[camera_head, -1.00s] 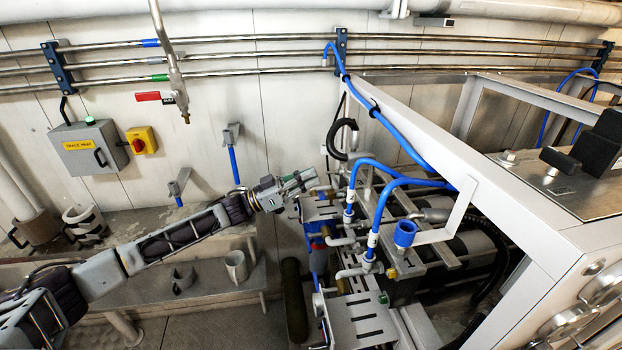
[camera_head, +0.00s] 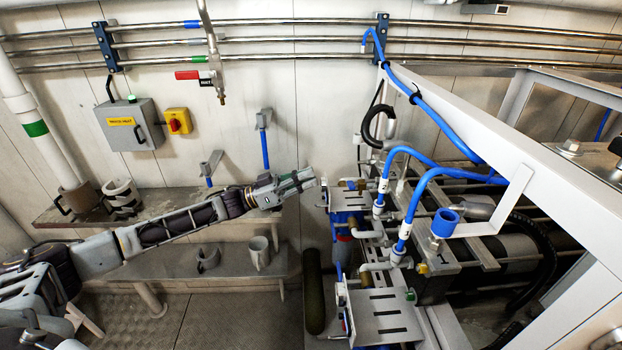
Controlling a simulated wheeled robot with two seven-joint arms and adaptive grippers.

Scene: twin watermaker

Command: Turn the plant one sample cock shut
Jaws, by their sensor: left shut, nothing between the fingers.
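My left gripper (camera_head: 306,179) is shut and empty. It points right, just left of and slightly above the upper slotted metal bracket (camera_head: 350,199) on the pipework, with a small gap between. A red lever (camera_head: 187,75) sits on a valve on the hanging wall pipe (camera_head: 213,60). My right gripper is not in view.
Blue hoses (camera_head: 440,120) arch over the pipework. A white frame beam (camera_head: 480,135) crosses on the right. A lower slotted bracket (camera_head: 383,312) stands in front. A grey box (camera_head: 130,124) is on the wall.

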